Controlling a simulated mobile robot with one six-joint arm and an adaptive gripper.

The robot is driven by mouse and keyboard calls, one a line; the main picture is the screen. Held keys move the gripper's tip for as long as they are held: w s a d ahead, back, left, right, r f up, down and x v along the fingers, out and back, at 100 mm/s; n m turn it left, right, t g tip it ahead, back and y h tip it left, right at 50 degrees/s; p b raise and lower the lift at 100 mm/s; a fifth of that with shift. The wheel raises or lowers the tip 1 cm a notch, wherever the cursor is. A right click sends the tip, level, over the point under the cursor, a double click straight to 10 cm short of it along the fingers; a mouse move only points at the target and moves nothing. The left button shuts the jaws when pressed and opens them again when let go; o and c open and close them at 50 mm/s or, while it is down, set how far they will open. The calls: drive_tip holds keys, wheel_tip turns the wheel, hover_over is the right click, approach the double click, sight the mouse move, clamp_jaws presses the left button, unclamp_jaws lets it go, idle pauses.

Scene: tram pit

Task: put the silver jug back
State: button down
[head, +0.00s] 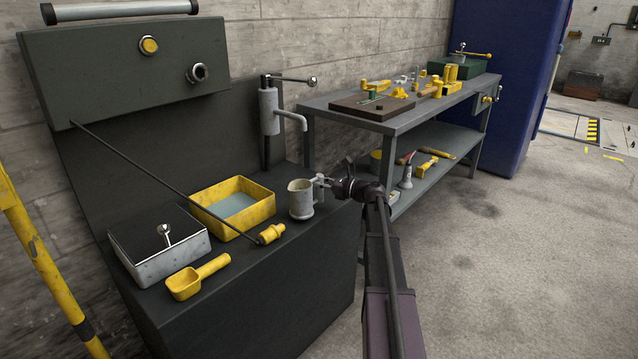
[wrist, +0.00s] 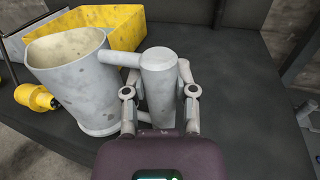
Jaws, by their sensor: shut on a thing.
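The silver jug (head: 301,200) is upright at the right end of the dark bench top, with its handle toward the right. In the wrist view the jug (wrist: 75,85) fills the left side, and its thick handle (wrist: 159,80) stands between my fingers. My gripper (head: 324,183) reaches in from the right and is shut on the handle; it also shows in the wrist view (wrist: 160,95). The jug's base looks at or very near the bench top; I cannot tell whether it touches.
A yellow tray (head: 262,208), a yellow-ended rod (head: 272,233), a yellow scoop (head: 184,284) and a lidded grey box (head: 152,270) lie left of the jug. A tap (head: 268,112) stands behind it. A workbench (head: 407,122) with tools is at the back right. Bare bench surrounds the jug's front.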

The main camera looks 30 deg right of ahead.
drive_tip(key=shift+f+b, duration=0.85)
drive_tip(key=shift+f, duration=0.2)
idle(0.6)
drive_tip(key=shift+c, duration=1.7)
unclamp_jaws()
drive_tip(key=shift+s+d, duration=0.1)
drive_tip(key=v, duration=1.1)
drive_tip(key=shift+s+d, duration=0.25)
drive_tip(key=shift+s, duration=0.05)
